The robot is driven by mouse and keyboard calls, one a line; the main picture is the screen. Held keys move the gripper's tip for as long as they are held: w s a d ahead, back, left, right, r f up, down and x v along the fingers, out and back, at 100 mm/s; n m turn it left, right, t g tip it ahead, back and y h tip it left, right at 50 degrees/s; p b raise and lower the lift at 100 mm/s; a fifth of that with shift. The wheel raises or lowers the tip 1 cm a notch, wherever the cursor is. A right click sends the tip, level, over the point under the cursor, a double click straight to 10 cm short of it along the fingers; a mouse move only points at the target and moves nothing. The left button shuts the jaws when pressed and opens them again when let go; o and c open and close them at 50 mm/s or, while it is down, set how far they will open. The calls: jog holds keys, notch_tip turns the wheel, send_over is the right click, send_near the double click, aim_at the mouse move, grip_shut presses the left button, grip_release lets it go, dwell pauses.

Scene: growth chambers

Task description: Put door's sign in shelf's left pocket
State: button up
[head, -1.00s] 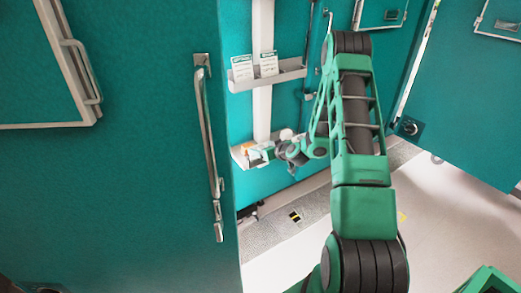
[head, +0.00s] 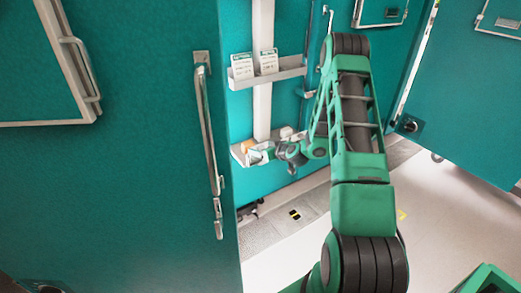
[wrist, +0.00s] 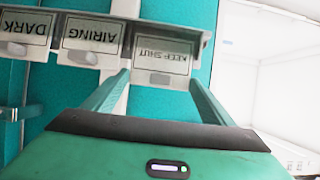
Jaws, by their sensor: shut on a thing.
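In the wrist view, upside down, the "KEEP SHUT" sign (wrist: 164,54) lies between the fingertips of my gripper (wrist: 160,80), which is shut on it. The sign is at the right end of a grey shelf (wrist: 207,38), in line with the "AIRING" sign (wrist: 91,38) and the "DARK" sign (wrist: 24,33). I cannot tell how deep it sits in the pocket. In the head view, my gripper (head: 272,153) is at the left part of the lower shelf (head: 236,152), and its fingers are small and partly hidden there.
An upper shelf (head: 284,74) with two white cards (head: 268,62) is above the lower one on the same white post (head: 263,22). A large teal door with a long metal handle (head: 207,130) stands close on the left. Open floor (head: 440,200) is on the right.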

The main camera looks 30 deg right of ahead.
jog(key=shift+f, duration=0.55)
dwell(0.4)
jog(key=o, duration=1.1)
jog(key=shift+s, duration=0.15)
jog(key=v, duration=0.7)
jog(key=shift+r, duration=0.15)
dwell(0.4)
dwell(0.5)
